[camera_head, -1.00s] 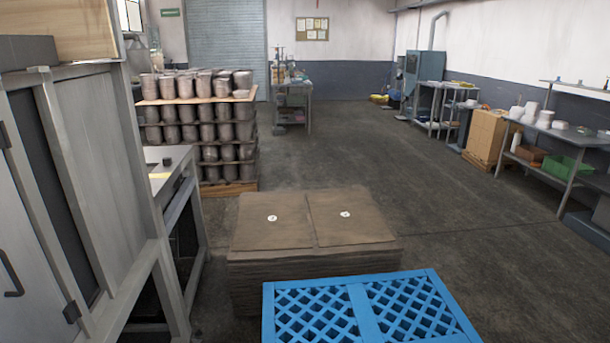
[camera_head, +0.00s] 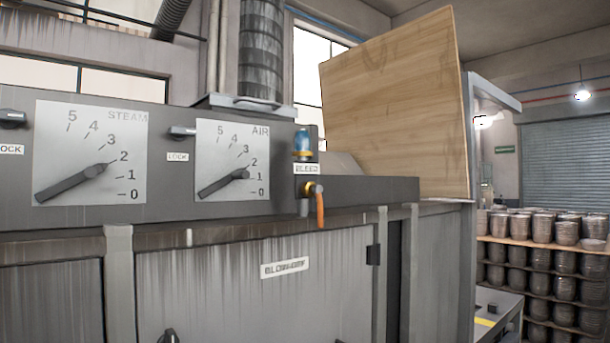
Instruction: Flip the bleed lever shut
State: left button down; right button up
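The bleed lever (camera_head: 319,208) has an orange handle that hangs down from a brass fitting on the front of the grey machine. A label reading BLEED (camera_head: 307,169) sits just above it, and a blue-capped glass part (camera_head: 302,144) stands above the label. Neither of my grippers shows in the head view.
A steam dial (camera_head: 90,155) and an air dial (camera_head: 232,160) are on the panel left of the lever, each with a lock knob. A wooden board (camera_head: 395,110) stands behind at right. Stacked pots (camera_head: 540,229) stand at far right. A BLOWOFF door (camera_head: 284,267) is below.

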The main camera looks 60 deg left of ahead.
aim_at(318, 189)
jog(key=u, duration=1.75)
